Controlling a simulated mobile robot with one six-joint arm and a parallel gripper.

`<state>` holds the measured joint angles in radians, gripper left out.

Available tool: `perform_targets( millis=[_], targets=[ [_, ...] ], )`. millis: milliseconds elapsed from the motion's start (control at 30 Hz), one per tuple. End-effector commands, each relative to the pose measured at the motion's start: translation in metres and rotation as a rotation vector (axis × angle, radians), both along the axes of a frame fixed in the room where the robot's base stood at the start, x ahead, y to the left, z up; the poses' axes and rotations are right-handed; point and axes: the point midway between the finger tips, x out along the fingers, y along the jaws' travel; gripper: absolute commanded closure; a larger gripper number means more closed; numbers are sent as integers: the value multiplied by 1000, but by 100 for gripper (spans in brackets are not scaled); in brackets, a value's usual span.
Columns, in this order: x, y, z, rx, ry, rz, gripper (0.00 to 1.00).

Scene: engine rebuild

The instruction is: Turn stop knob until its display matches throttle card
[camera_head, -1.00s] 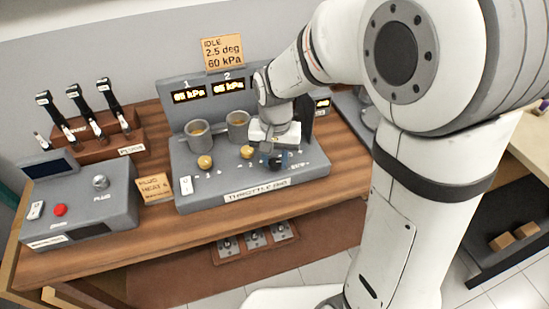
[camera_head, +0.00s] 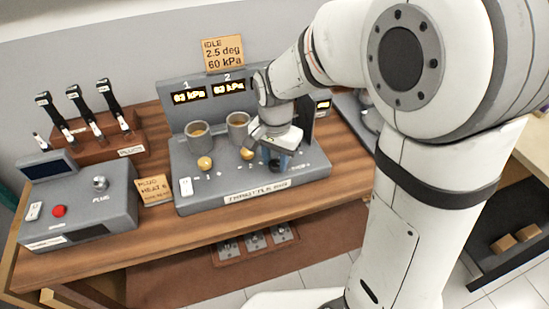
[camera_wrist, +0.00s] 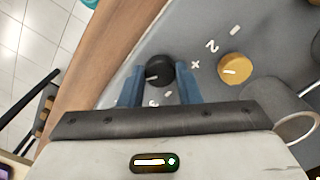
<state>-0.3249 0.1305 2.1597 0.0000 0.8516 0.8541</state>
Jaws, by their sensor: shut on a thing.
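My gripper (camera_head: 281,158) is over the right part of the throttle rig (camera_head: 190,206), with its blue fingers (camera_wrist: 132,88) pointing down. In the wrist view it is shut on a black knob (camera_wrist: 159,70) with a white pointer line, which I take as the stop knob. The throttle card (camera_head: 224,55) reads IDLE, 2.5 deg, 60 kPa. Display 1 (camera_head: 188,95) and display 2 (camera_head: 229,87) both seem to read 63 kPa. A small display at the right (camera_head: 323,106) is partly behind my arm and unreadable.
Two yellow knobs, the left (camera_head: 205,163) and the right (camera_head: 247,153), sit beside the black one. Two grey cups (camera_head: 199,139) stand behind them. A grey box with a red button (camera_head: 59,211) and a tool rack (camera_head: 84,138) stand at the left.

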Motion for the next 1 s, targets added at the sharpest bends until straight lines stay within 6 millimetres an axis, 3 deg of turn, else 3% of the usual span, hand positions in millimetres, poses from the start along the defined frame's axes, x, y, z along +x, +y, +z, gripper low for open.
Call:
perform_targets(
  millis=[133, 167, 433, 733, 1000],
  targets=[
    [0, 0, 0, 0, -1, 1, 92],
    [0, 0, 0, 0, -1, 1, 69],
    [0, 0, 0, 0, 0, 1, 48],
    [0, 0, 5, 0, -1, 2, 48],
    [1, 0, 49, 2, -5, 2, 48]
  ],
)
